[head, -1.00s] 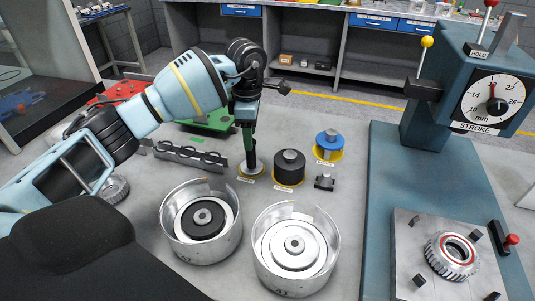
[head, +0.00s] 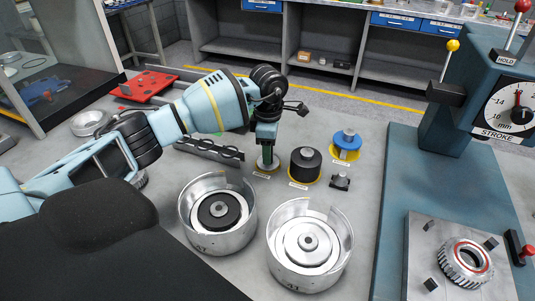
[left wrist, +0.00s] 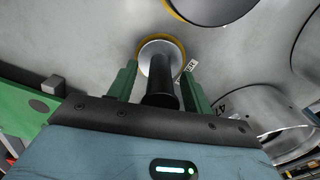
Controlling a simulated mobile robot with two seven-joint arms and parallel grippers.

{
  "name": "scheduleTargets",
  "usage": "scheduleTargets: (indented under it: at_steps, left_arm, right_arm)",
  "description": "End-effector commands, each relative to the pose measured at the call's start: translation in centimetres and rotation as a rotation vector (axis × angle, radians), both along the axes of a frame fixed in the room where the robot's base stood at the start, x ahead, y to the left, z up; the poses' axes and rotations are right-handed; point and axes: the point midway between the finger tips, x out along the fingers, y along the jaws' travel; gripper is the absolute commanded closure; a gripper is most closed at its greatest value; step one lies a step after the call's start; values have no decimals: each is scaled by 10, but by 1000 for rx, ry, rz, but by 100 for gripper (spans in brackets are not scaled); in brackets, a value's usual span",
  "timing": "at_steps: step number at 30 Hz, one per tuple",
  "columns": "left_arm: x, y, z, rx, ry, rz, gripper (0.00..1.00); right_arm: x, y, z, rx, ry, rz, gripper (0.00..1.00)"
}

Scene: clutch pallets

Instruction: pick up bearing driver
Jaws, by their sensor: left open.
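A tool with a black upright handle (left wrist: 160,92) and a flat silver disc foot (left wrist: 160,52) stands on a yellow-ringed spot; I cannot read its label. My left gripper (left wrist: 161,78) points down over it, open, with a green finger on each side of the handle and gaps between. In the head view my left gripper (head: 267,154) hides most of this tool. A black cylinder tool (head: 305,167) and a blue-topped tool (head: 346,141) stand to its right. Which one is called the bearing driver cannot be read. My right gripper is not in view.
Two silver drums (head: 218,240) and (head: 330,268) stand in front of the tools. A small dark block (head: 340,182) sits beside the black cylinder. A blue press (head: 400,190) stands at right.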

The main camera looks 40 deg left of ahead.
Motion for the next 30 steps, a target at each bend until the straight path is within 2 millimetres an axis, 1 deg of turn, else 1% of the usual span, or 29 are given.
scheduleTargets:
  at_steps: [1,4,11,14,21,23,30]
  left_arm:
    - [0,0,-6,-1,2,0,50]
    - [0,0,-12,-1,2,1,50]
    - [0,0,-13,0,1,0,50]
    - [0,0,-13,0,1,0,62]
    - [0,0,-13,0,1,0,93]
    - [0,0,-13,0,1,0,100]
    - [0,0,-11,-1,-3,0,100]
  right_arm:
    - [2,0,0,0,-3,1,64]
    - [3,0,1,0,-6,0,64]
    - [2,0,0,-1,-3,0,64]
    - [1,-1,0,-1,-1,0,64]
    - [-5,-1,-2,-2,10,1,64]
    - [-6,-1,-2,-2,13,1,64]
    - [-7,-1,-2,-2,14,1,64]
